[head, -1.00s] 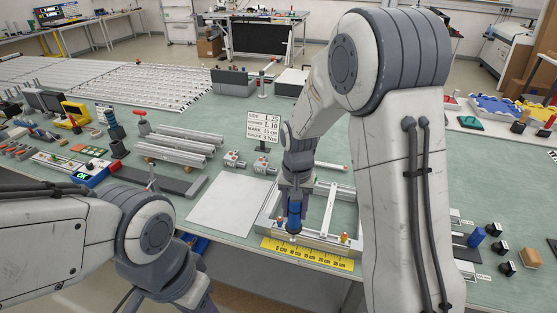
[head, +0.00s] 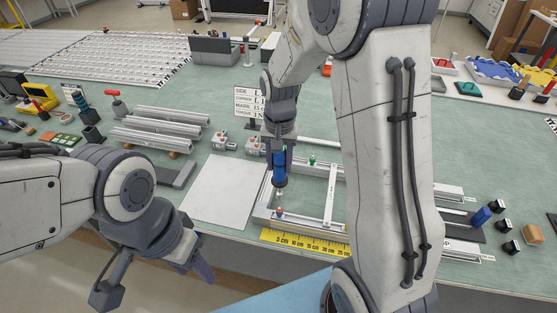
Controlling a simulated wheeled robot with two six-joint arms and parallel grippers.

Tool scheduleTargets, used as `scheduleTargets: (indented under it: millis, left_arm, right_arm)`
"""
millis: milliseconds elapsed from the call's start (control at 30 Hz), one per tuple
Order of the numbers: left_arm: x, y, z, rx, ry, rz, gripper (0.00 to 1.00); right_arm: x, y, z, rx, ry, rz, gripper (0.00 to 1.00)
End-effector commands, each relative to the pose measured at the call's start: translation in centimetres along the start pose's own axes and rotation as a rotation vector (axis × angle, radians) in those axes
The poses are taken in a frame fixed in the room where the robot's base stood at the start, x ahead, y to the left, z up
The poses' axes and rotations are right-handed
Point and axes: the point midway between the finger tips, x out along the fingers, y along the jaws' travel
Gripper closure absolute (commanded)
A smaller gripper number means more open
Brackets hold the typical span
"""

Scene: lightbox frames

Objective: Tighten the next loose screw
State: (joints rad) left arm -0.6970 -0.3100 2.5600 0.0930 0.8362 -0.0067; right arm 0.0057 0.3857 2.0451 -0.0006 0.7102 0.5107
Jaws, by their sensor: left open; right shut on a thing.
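A light metal frame (head: 329,200) of profiles lies on the green table, with a crossbar inside it. A small red-topped screw (head: 279,212) stands at its front left corner. A green-topped piece (head: 312,160) stands at its back rail. My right gripper (head: 281,150) is shut on a blue screwdriver (head: 280,168), held upright with its tip just above the red-topped screw, seemingly apart from it. My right arm hides the frame's right side. My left gripper (head: 200,267) is open and empty, low in front of the table edge.
A yellow ruler (head: 300,243) lies along the frame's front. A blank white sheet (head: 221,190) lies left of it. Behind stand a sign (head: 245,105) and grey clamps (head: 255,144). Metal profiles (head: 165,134) lie further left; small blocks (head: 505,248) are at the right.

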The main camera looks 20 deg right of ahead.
Motion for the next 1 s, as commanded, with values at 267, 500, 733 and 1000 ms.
scheduleTargets:
  millis: [267, 500, 733, 1000]
  left_arm:
    - [0.3, 0.0, 0.0, 0.000, 0.000, 0.000, 0.50]
    - [1.7, -0.1, 0.1, -0.002, 0.000, 0.000, 0.50]
    - [2.9, -0.2, 0.2, -0.005, 0.000, 0.000, 0.50]
    - [3.1, -0.2, 0.2, -0.006, 0.000, 0.000, 0.50]
  right_arm:
    - [0.6, 0.0, 0.1, 0.000, 0.001, 0.000, 1.00]
    - [2.6, 0.0, 0.1, 0.000, 0.000, 0.000, 1.00]
    - [4.4, 0.0, 0.1, 0.000, 0.001, 0.000, 1.00]
    - [4.8, 0.0, 0.0, 0.000, 0.002, -0.001, 1.00]
